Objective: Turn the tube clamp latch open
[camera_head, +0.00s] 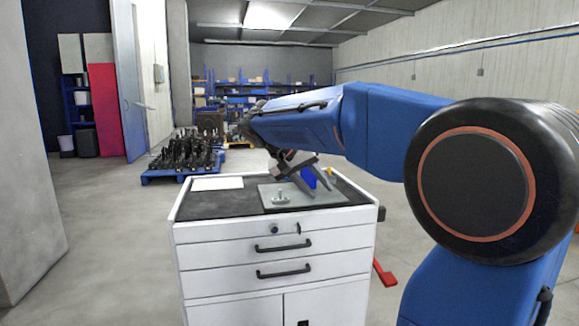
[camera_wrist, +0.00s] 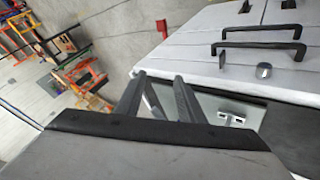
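A small silver metal fitting (camera_head: 281,198) stands on a grey plate (camera_head: 298,204) on top of the white cabinet. In the wrist view a T-shaped metal piece (camera_wrist: 230,118) shows on the plate, right of the fingers; it looks like the same fitting. I cannot tell whether its latch is open or shut. My gripper (camera_head: 318,188) is over the right part of the plate, tilted down, to the right of the fitting and apart from it. In the wrist view its two dark fingers (camera_wrist: 159,85) are spread with nothing visible between them.
The white cabinet (camera_head: 275,269) has drawer handles and a black top mat (camera_head: 225,203). A blue object (camera_head: 308,179) and a small yellow one (camera_head: 330,171) are behind my fingers. A white sheet (camera_head: 217,183) lies at the back left. A pallet of dark parts (camera_head: 186,152) stands behind.

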